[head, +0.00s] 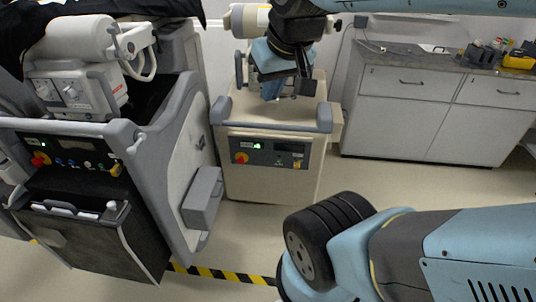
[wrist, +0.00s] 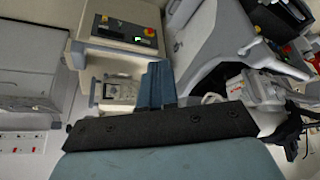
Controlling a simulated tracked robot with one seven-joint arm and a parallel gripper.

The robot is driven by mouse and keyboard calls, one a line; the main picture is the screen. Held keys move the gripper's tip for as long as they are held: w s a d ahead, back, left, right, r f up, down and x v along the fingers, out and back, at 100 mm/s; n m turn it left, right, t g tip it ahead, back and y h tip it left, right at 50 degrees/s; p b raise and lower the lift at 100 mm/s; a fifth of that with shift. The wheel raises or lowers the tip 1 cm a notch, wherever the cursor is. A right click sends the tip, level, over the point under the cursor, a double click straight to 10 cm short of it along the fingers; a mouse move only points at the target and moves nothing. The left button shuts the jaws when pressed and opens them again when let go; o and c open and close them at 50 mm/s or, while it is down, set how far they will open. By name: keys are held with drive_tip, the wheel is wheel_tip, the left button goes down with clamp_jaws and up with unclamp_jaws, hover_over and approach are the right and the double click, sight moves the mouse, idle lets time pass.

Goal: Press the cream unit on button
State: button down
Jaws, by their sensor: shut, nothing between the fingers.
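The cream unit (head: 262,183) stands in the middle of the head view, a boxy cart with grey corner bumpers. Its dark front panel (head: 268,153) carries a green-lit button (head: 257,146), a red knob on yellow (head: 241,157) and a small display. My gripper (head: 272,92) hangs in front of or over the unit's top in the head view. Its blue fingers (wrist: 157,82) are shut and empty, apart from the panel.
A grey-white cart (head: 180,155) with its own dark control panel (head: 75,152) stands close at left. Low cabinets (head: 420,110) with a worktop line the back right. Floor in front of the cream unit is open, with yellow-black tape (head: 220,274).

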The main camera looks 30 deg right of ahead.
sight(279, 161)
drive_tip(key=w+a+f+m+g+y, duration=0.3)
drive_tip(key=w+f+m+g+y, duration=0.35)
drive_tip(key=w+f, duration=0.7)
drive_tip(key=w+d+f+m+t+y, duration=0.2)
drive_tip(key=w+d+f+m+y, duration=0.1)
drive_tip(key=w+f+m, duration=0.35)
drive_tip(key=w+d+f+m+t+y, duration=0.2)
drive_tip(key=w+f+m+t+y, duration=0.15)
drive_tip(key=w+f+m, duration=0.35)
drive_tip(key=w+d+f+m+t+h, duration=0.1)
drive_tip(key=w+d+f+m+t, duration=0.3)
drive_tip(key=f, duration=0.5)
drive_tip(key=w+d+f+m+t+h, duration=0.15)
drive_tip(key=d+f+m+t, duration=0.25)
drive_tip(key=d+f+m, duration=0.4)
drive_tip(key=s+d+f+m+t+h, duration=0.1)
drive_tip(key=s+d+f+m+h, duration=0.1)
drive_tip(key=f, duration=0.7)
drive_tip(key=s+d+f+m+t+h, duration=0.1)
drive_tip(key=d+f+m+t+h, duration=0.1)
drive_tip(key=f+m+h, duration=0.3)
wheel_tip(279, 161, down, 5)
drive_tip(key=shift+s+d+r+m, duration=0.15)
drive_tip(key=shift+s+d+m, duration=0.3)
drive_tip(key=shift+m, duration=0.65)
drive_tip(key=shift+w+d, duration=0.1)
drive_tip(key=w+d, duration=0.4)
drive_tip(key=w, duration=0.3)
drive_tip(key=shift+d, duration=0.4)
